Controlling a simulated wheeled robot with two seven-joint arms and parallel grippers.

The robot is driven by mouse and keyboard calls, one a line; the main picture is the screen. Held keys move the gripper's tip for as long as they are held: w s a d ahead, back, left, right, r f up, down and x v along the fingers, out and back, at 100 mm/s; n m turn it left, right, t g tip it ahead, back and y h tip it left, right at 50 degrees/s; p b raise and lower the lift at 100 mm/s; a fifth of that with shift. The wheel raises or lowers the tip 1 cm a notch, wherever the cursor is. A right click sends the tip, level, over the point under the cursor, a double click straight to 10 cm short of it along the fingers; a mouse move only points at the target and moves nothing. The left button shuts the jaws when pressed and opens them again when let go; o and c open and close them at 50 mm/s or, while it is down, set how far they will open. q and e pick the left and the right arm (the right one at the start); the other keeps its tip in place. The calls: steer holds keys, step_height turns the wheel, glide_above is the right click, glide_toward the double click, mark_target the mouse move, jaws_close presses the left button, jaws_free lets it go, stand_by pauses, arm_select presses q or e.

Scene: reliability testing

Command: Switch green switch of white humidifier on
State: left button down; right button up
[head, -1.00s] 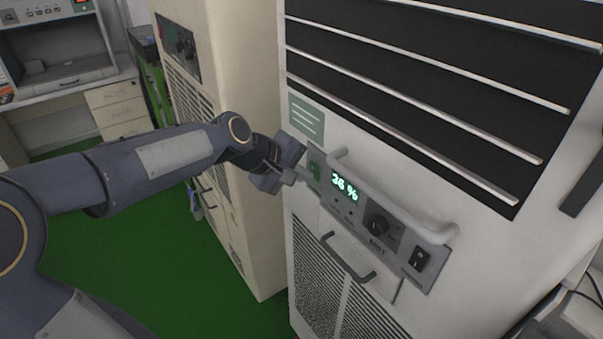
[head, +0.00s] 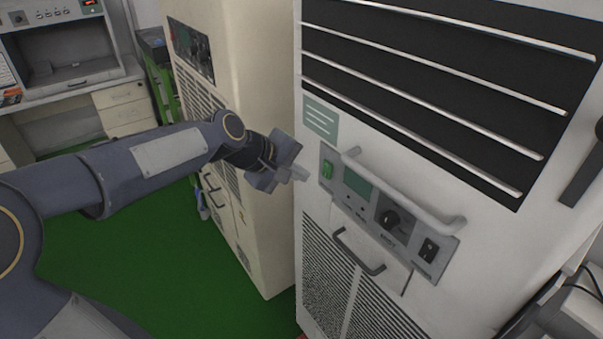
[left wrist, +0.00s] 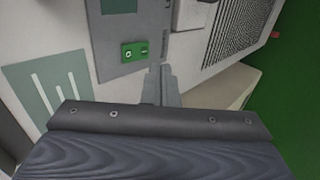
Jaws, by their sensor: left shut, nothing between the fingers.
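The white humidifier (head: 270,1) is wrongly placed by no other unit; its grey control panel (head: 405,241) faces me at the right. The green switch (head: 327,169) is at the panel's left end, and it also shows in the left wrist view (left wrist: 134,51). The display (head: 357,186) is blank. My left gripper (head: 300,173) is shut and empty, just left of the switch and apart from it. In the left wrist view its fingertips (left wrist: 162,72) are beside the switch. My right gripper is out of view.
A curved handle (head: 405,190) sticks out over the panel, with a dark knob (head: 388,220) and a black switch (head: 429,250) below it. A beige cabinet (head: 262,235) stands close behind my left gripper.

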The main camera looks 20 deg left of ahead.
arm_select(q)
steer(key=v, duration=0.9)
steer(key=shift+r+b, duration=0.25)
steer(key=shift+b, duration=0.1)
